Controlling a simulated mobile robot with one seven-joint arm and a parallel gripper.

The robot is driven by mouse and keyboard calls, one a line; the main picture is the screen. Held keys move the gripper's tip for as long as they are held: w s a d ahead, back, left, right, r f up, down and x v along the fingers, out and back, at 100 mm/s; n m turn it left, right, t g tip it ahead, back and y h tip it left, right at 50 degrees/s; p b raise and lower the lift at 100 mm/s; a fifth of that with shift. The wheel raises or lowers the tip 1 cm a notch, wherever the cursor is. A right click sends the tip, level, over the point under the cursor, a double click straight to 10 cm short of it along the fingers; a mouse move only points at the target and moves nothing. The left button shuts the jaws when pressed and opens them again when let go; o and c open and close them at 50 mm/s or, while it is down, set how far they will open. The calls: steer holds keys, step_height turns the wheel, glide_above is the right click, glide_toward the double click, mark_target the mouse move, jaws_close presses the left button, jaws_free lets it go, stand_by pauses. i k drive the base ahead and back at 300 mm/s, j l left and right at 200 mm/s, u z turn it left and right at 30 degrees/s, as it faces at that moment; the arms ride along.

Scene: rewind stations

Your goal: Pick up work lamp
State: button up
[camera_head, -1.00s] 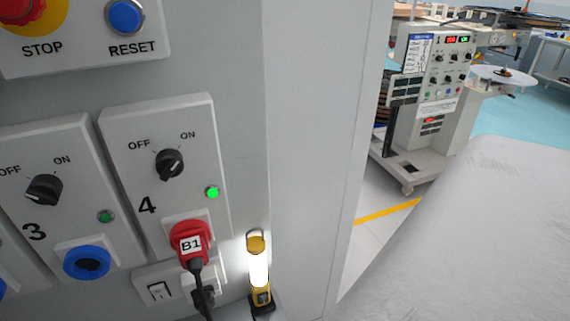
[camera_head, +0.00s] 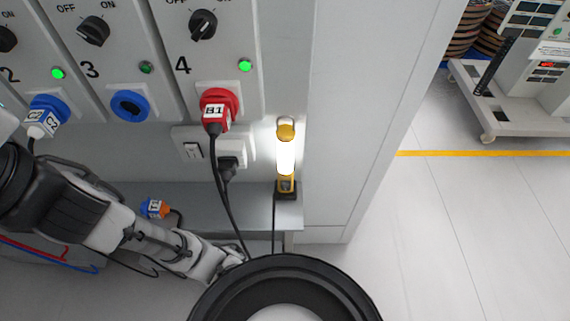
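The work lamp (camera_head: 286,158) stands upright at the right end of a grey shelf, close to the panel wall. It has a yellow body, a loop on top, a glowing white tube and a dark base. My arm reaches in from the left, and its end with my gripper (camera_head: 222,262) is below and left of the lamp, apart from it. The fingers are too small and unclear to tell whether they are open or shut.
The grey shelf (camera_head: 252,211) carries the lamp. Black cables hang from the red B1 plug (camera_head: 219,108) and the socket beside it, left of the lamp. An orange-blue plug (camera_head: 154,208) lies farther left. Open floor (camera_head: 430,240) is at the right.

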mark_target(286, 133)
steer(key=j+z, duration=0.1)
steer(key=z, duration=0.25)
steer(key=j+z, duration=0.1)
steer(key=z, duration=0.25)
steer(key=k+z, duration=0.1)
steer(key=z, duration=0.25)
steer(key=k+j+z, duration=0.7)
steer(key=k+j, duration=0.4)
steer(key=i+j, duration=0.2)
steer(key=j, duration=0.15)
